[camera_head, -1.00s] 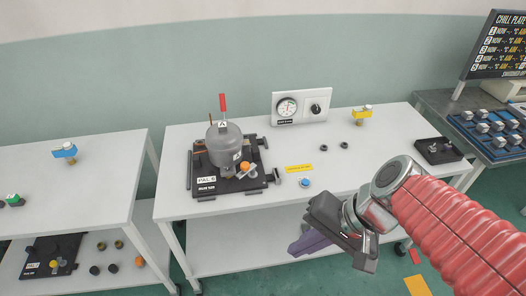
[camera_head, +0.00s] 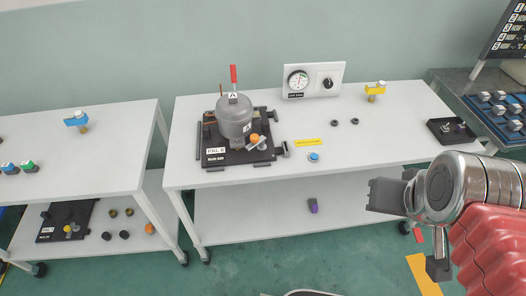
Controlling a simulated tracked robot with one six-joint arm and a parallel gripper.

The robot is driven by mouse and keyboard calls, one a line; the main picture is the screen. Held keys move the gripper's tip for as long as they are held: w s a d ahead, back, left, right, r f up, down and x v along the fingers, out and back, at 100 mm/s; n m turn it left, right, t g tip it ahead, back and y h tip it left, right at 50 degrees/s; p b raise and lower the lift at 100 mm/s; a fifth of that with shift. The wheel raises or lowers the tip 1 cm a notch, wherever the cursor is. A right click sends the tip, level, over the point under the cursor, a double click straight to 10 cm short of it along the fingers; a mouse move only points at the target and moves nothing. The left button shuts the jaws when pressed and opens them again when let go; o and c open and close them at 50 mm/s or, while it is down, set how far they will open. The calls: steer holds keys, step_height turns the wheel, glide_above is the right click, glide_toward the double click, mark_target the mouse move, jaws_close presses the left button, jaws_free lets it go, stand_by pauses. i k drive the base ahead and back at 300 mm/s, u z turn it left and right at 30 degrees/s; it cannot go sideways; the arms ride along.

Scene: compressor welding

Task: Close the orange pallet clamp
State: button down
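The orange-knobbed clamp (camera_head: 254,137) sits on the front right part of the dark pallet labelled PAL 6 (camera_head: 213,163), beside the grey compressor (camera_head: 235,116). A pale metal lever shows by the orange knob; I cannot tell whether the clamp is open or closed. My gripper (camera_head: 411,231) is well to the right of the pallet, in front of the table. Its dark fingers look spread apart, with nothing visible between them.
The white table (camera_head: 350,148) holds a gauge panel (camera_head: 314,79), a yellow-topped valve (camera_head: 375,90), a blue button (camera_head: 314,156), two dark rings and a dark tray (camera_head: 452,131). Another white table (camera_head: 95,165) stands at left, with a second pallet (camera_head: 65,220) on its shelf. Floor shows in front.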

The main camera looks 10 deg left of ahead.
mark_target(255, 140)
steer(key=u, duration=1.6)
steer(key=k, duration=0.6)
steer(key=u, duration=0.25)
steer(key=i, duration=1)
steer(key=z, duration=0.05)
